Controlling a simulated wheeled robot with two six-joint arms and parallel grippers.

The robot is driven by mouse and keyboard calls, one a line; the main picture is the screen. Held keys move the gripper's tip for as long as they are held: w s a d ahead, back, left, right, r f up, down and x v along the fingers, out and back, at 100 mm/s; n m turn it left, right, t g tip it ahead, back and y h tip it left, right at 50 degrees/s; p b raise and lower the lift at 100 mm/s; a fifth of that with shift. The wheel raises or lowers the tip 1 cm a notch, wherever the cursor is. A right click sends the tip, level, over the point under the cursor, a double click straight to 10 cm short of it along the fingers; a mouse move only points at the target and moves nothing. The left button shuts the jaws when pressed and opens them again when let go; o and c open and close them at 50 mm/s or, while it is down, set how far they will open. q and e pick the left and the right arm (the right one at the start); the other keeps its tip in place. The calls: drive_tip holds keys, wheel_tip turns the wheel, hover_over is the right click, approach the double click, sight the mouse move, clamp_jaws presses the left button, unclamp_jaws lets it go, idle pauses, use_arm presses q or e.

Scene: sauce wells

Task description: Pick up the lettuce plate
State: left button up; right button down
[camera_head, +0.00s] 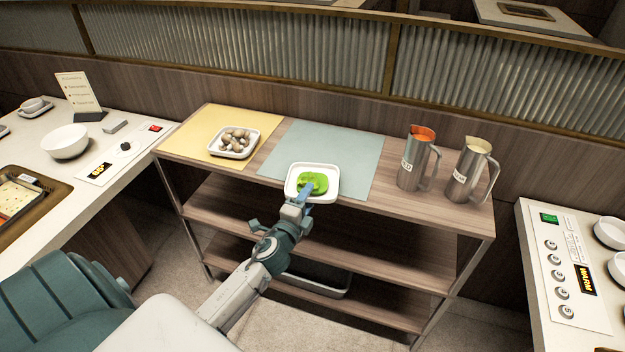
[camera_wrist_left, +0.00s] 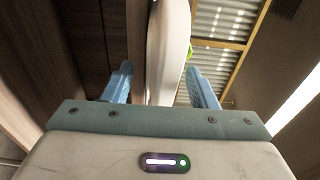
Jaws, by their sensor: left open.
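The lettuce plate (camera_head: 291,193) is a white, rounded square dish with green lettuce (camera_head: 318,179) in it. It stands at the front edge of the blue-grey mat (camera_head: 352,150) on the top shelf. My left gripper (camera_head: 308,191) reaches its near rim from the front. In the left wrist view the plate (camera_wrist_left: 172,45) shows edge-on between the two blue fingers of my left gripper (camera_wrist_left: 160,88), which are open with a gap on each side. A bit of lettuce shows beside the rim. My right gripper is out of view.
A white dish of mushrooms (camera_head: 233,142) stands on the yellow mat (camera_head: 190,137) to the left. Two metal pitchers (camera_head: 412,165) (camera_head: 467,172) stand to the right on the wooden shelf (camera_head: 400,205). Counters with bowls flank both sides.

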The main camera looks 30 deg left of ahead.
use_arm(q)
drive_tip(key=shift+w, duration=0.45)
drive_tip(key=shift+s, duration=0.1)
drive_tip(key=shift+c, duration=0.4)
clamp_jaws()
drive_tip(key=shift+r, duration=0.1)
